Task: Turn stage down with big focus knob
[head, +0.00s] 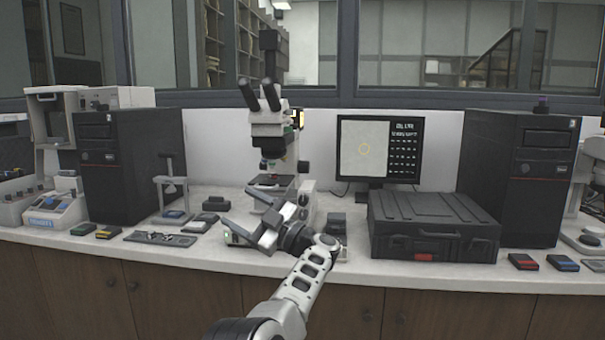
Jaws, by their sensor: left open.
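The microscope (268,130) stands upright on the bench left of the middle, with its black eyepieces pointing up and left. Its stage (272,180) is a dark plate with a small reddish patch, below the objectives. My left gripper (240,211) is open in front of the microscope base, its two fingers spread and pointing left. I see nothing between the fingers. The gripper and its wrist cover the lower front of the microscope. My right gripper is out of view.
A monitor (377,148) and a closed black case (433,222) stand to the right. Black towers (125,165) and (520,175) flank the bench. A small stand (170,183) and a flat metal plate (160,238) lie to the left. The bench's front edge runs below my gripper.

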